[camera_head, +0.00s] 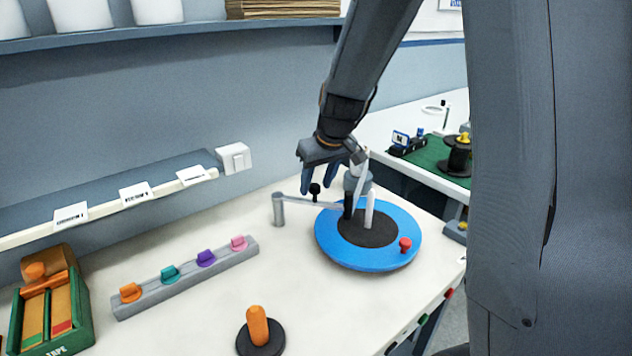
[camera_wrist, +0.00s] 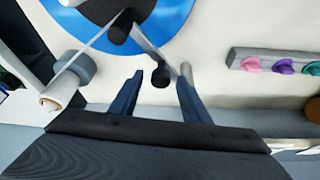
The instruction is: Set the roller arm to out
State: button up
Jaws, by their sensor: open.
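The roller arm (camera_head: 330,203) is a thin grey bar. It runs from near the dark centre of a blue disc (camera_head: 333,243) out to the left, ending in a grey upright roller (camera_head: 279,211) off the disc. A black knob (camera_head: 315,188) stands on the bar; it also shows in the wrist view (camera_wrist: 160,76). My gripper (camera_head: 322,189) is open above the bar. In the wrist view its fingertips (camera_wrist: 159,83) lie either side of the knob, with gaps showing. Whether they are down at knob height I cannot tell.
A red knob (camera_head: 405,244) sits on the disc's right side. A grey cylinder (camera_wrist: 75,69) with a pale strip stands close behind. A rail with several coloured knobs (camera_head: 188,277), an orange peg (camera_head: 258,328) and a green tape box (camera_head: 50,310) are leftward.

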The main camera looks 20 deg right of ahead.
jog(key=shift+f, duration=0.25)
grip_shut()
